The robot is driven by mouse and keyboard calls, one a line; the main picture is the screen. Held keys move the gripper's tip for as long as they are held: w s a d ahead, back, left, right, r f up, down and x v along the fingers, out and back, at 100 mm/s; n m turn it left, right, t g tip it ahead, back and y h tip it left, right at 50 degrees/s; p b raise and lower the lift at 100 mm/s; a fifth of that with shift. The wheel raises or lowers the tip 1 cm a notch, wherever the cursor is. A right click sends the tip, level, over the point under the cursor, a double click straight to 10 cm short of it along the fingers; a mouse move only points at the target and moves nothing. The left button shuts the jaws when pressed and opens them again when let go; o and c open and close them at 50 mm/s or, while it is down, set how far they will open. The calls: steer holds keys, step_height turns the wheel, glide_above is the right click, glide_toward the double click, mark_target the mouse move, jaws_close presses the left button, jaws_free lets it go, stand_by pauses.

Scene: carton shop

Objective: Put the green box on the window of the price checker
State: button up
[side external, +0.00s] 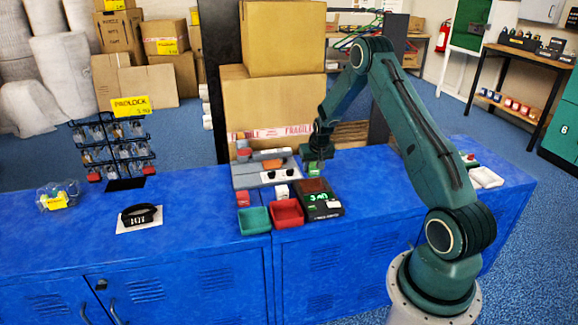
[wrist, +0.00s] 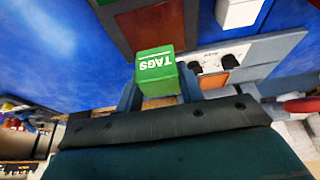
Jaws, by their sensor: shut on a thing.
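The green box (wrist: 157,75), marked TAGS, sits between the two fingers of my gripper (wrist: 160,90) in the wrist view. My gripper (side external: 316,156) is shut on it, and the box (side external: 315,168) shows below the fingers in the side view. The price checker (side external: 323,212) is a dark unit with a lit green readout and a reddish-brown window (side external: 313,186). In the wrist view the window (wrist: 150,24) lies beyond the box. The box appears to be above the counter, near the window's far edge; the exact gap is hard to tell.
A red tray (side external: 288,213) and a green tray (side external: 254,222) stand left of the price checker. A small white box (side external: 281,191) and a red box (side external: 243,199) are close by. A grey panel with dark knobs (side external: 252,180) lies behind. Cartons (side external: 275,100) rise at the back.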

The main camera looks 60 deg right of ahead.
mark_target(313, 174)
steer(key=shift+f, duration=0.25)
steer(key=shift+f, duration=2)
steer(key=shift+f, duration=0.1)
steer(key=o, duration=1)
steer(key=shift+a+r, duration=0.1)
steer(key=shift+r, duration=0.35)
steer(key=shift+v, duration=5.65)
steer(key=shift+s, duration=0.1)
